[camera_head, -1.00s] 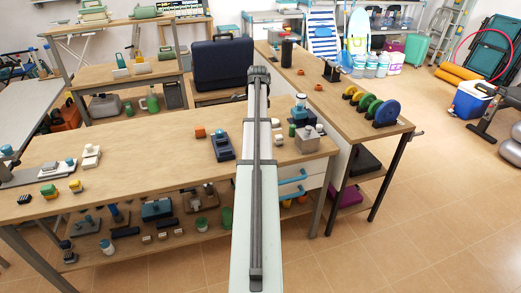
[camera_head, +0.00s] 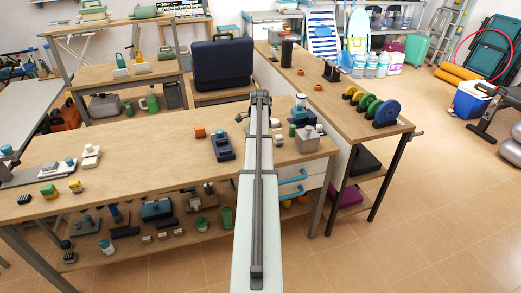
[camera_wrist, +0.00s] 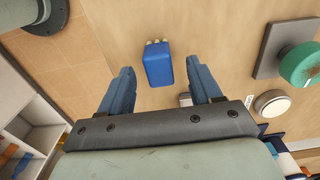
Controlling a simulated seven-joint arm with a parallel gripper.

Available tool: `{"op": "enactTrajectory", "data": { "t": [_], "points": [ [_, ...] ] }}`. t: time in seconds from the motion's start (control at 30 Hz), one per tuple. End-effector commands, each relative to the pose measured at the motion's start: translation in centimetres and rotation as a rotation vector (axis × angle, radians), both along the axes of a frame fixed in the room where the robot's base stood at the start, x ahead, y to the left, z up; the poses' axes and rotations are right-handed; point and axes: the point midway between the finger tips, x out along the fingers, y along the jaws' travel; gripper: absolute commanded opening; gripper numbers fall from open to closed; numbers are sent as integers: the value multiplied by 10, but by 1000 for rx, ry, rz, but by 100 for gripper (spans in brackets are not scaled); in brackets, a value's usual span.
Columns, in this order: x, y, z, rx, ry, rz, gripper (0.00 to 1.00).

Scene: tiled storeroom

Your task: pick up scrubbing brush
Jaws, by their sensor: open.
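A blue block (camera_wrist: 157,66) with small pale tufts at one end lies on the wooden surface in the wrist view; it looks like the scrubbing brush. My gripper (camera_wrist: 160,76) is open, with one finger to each side of the blue block and nothing held. The block appears below the fingertips, with gaps on both sides; I cannot tell the exact height. In the head view, my gripper (camera_head: 261,97) is over the long workbench (camera_head: 150,158). My own arm hides the bench beneath it, and I cannot make out the brush there.
A green round knob (camera_wrist: 300,65) on a grey base shows at right in the wrist view.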

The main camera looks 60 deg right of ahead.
Motion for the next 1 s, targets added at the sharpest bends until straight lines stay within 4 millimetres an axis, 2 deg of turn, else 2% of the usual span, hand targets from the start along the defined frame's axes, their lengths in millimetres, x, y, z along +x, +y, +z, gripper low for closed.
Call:
{"op": "enactTrajectory", "data": {
  "t": [0.3,0.6,1.0],
  "points": [
    [-3,0,-39,1,1,1,64],
    [-2,0,-43,-1,0,1,63],
    [-2,0,-43,-1,-1,1,25]
  ]
}}
